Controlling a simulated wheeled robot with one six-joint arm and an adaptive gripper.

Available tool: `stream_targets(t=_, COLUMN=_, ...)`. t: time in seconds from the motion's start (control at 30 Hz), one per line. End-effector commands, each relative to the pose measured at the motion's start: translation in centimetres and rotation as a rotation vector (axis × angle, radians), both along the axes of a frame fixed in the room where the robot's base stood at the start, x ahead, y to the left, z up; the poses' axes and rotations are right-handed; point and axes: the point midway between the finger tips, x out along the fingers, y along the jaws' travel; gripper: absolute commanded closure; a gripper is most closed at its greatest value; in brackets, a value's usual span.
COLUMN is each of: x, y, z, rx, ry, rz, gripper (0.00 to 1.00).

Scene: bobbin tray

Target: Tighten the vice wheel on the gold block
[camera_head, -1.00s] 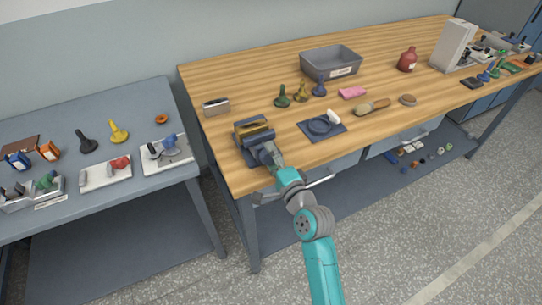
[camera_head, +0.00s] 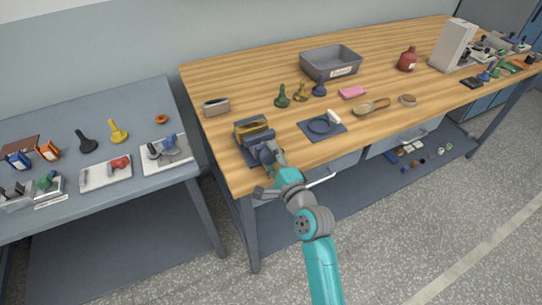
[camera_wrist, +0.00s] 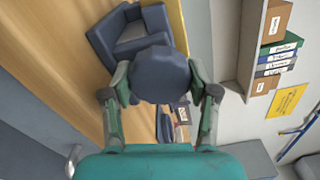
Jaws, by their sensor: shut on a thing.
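The blue-grey vice (camera_head: 246,143) stands at the front left of the wooden bench. The gold block (camera_head: 254,128) lies between its jaws, and a yellow strip of it shows in the wrist view (camera_wrist: 179,28). The round dark wheel (camera_wrist: 158,75) sits on the vice's near side. My gripper (camera_wrist: 158,92) is shut on the wheel, with one finger on each side of its rim. In the head view my gripper (camera_head: 268,156) hides most of the wheel. Whether the jaws press tightly on the block cannot be told.
A metal block (camera_head: 216,107) lies behind the vice. A blue mat (camera_head: 335,127) with a ring lies to its right. Several coloured pawn-shaped pieces and a grey bin (camera_head: 315,70) stand further back. A grey side table (camera_head: 95,205) with tools is at the left.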

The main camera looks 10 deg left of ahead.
Motion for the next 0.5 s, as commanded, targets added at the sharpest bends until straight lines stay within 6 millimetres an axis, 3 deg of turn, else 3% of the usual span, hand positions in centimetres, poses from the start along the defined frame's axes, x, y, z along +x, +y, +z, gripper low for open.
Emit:
stream_targets(t=0.03, x=0.01, y=-0.07, z=-0.14, rx=-0.001, ry=0.002, rz=-0.001, gripper=0.33)
stream_targets(t=0.1, x=0.01, y=-0.06, z=-0.14, rx=-0.002, ry=0.001, rz=-0.001, gripper=0.16)
stream_targets(t=0.5, x=-0.27, y=-0.21, z=-0.07, rx=-0.002, ry=0.000, rz=-0.001, gripper=0.15)
